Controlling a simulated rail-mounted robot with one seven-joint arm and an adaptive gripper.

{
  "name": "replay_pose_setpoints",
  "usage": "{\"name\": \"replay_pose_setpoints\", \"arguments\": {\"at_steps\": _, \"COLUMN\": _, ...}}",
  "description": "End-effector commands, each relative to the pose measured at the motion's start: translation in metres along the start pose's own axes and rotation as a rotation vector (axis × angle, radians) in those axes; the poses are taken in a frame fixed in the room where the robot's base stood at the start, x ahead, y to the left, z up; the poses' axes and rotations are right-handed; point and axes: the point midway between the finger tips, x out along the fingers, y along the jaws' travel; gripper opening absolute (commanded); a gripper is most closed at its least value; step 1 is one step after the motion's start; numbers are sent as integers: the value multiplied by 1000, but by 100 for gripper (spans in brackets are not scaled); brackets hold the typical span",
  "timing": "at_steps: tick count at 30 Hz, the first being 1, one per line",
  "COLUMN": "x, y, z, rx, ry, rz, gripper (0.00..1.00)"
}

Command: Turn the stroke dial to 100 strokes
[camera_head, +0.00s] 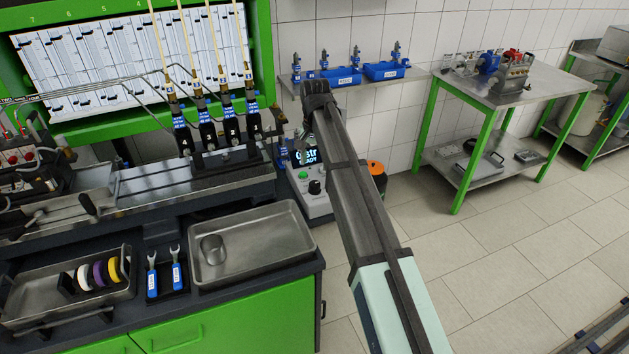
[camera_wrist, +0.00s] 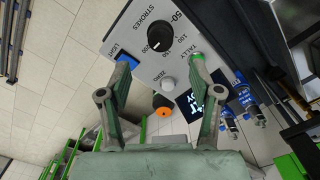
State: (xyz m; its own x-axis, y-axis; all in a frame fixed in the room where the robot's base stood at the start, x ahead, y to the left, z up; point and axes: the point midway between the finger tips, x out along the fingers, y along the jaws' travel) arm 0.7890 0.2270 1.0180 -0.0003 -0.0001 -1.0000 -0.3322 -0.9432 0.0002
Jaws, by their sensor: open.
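The stroke dial is a round black knob (camera_wrist: 160,37) on a light grey control box (camera_wrist: 125,30), beside the word STROKES and several printed numbers. A small pale mark shows near the knob's edge, but I cannot tell which number it points to. In the head view the knob (camera_head: 315,187) sits on the sloped box (camera_head: 318,206) at the bench's right end. My gripper (camera_wrist: 160,63) is open and empty. In the wrist view its two fingertips lie either side of and below the knob, apart from it. My arm covers part of the box's right side in the head view.
A metal tray (camera_head: 270,240) lies in front.

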Motion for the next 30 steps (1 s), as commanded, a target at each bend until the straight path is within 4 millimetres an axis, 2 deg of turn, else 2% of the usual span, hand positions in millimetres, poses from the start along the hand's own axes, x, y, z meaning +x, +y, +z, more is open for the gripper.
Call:
{"name": "replay_pose_setpoints", "arguments": {"at_steps": 6, "x": 42, "y": 1, "z": 1, "rx": 0, "ry": -2, "rz": 1, "gripper": 64}}
{"name": "replay_pose_setpoints", "arguments": {"at_steps": 12, "x": 72, "y": 0, "z": 0, "rx": 0, "ry": -2, "rz": 1, "gripper": 64}}
{"name": "replay_pose_setpoints", "arguments": {"at_steps": 18, "x": 88, "y": 0, "z": 0, "rx": 0, "ry": 0, "rz": 0, "gripper": 64}}
{"name": "replay_pose_setpoints", "arguments": {"at_steps": 28, "x": 90, "y": 0, "z": 0, "rx": 0, "ry": 0, "rz": 0, "gripper": 64}}
{"name": "replay_pose_setpoints", "arguments": {"at_steps": 30, "x": 90, "y": 0, "z": 0, "rx": 0, "ry": 0, "rz": 0, "gripper": 39}}
